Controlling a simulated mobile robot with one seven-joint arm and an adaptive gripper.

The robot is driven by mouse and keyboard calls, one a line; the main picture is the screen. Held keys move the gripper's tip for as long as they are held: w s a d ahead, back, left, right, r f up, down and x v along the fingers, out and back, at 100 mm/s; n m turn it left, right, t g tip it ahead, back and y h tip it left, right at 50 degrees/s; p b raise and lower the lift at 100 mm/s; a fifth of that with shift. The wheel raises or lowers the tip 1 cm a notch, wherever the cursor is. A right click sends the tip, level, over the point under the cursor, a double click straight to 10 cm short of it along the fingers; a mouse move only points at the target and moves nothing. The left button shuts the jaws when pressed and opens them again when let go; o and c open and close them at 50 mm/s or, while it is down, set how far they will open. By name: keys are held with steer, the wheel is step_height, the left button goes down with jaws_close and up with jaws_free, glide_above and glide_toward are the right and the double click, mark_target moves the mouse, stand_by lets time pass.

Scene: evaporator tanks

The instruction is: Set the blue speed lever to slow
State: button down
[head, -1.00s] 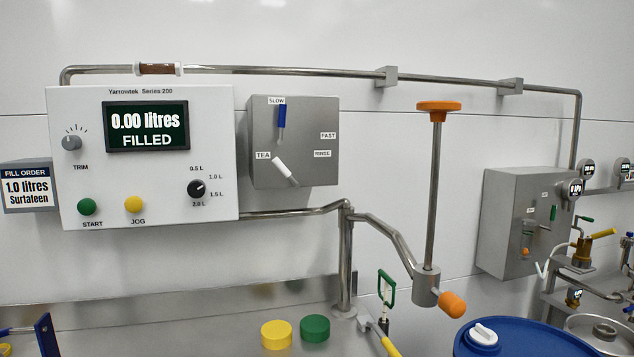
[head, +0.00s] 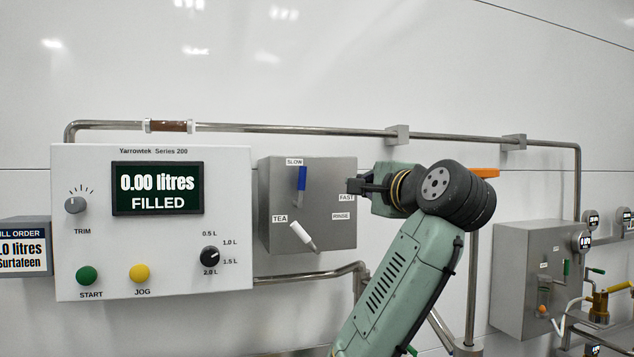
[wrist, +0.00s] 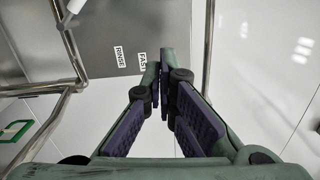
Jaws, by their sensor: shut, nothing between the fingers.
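The blue speed lever (head: 302,178) on the grey control box (head: 330,228) stands upright, its top end just by the SLOW label (head: 294,162). The FAST label (head: 346,198) is on the box's right side and also shows in the wrist view (wrist: 142,60). My gripper (head: 354,186) is shut and empty at the box's right edge, just above the FAST label and to the right of the blue lever, apart from it. In the wrist view the fingertips (wrist: 162,66) are together beside that label. The blue lever is out of the wrist view.
A white lever (head: 303,236) sits below the blue one, between the TEA and RINSE labels, and tilts. A white panel (head: 150,275) with screen and buttons stands left. Pipes run above and below the box. Wall space above is clear.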

mark_target(299, 185)
steer(key=w+a+p, duration=0.2)
steer(key=w, duration=0.1)
steer(key=w+a+p, duration=0.2)
steer(key=w+a, duration=0.1)
steer(key=w+a+p, duration=0.1)
steer(key=w+a, duration=0.1)
steer(key=shift+w+a+r+p, duration=0.15)
steer(key=shift+w+p, duration=0.25)
